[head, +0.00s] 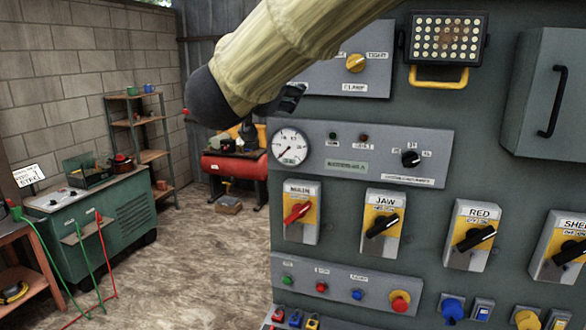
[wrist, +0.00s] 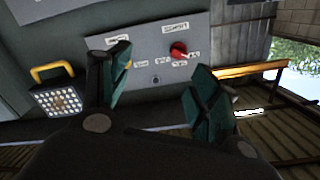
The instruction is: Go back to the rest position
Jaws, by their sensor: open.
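My gripper (wrist: 157,78) is open and empty, with its two green-padded fingers spread apart in the wrist view. Beyond the fingers there is a light grey plate with a red knob (wrist: 179,50). In the head view my arm comes down from the top across the upper left of the control cabinet (head: 490,110). Only a dark bit of my gripper (head: 290,98) shows there, beside the lower left of the clamp plate (head: 350,70); the rest is hidden behind my arm.
The cabinet carries a gauge (head: 289,147), a red main switch (head: 298,212), a black jaw switch (head: 382,222) and a lamp (head: 445,38). At the left stand a green machine (head: 125,205) with red and green cables and a shelf (head: 140,125). The floor (head: 200,270) between is open.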

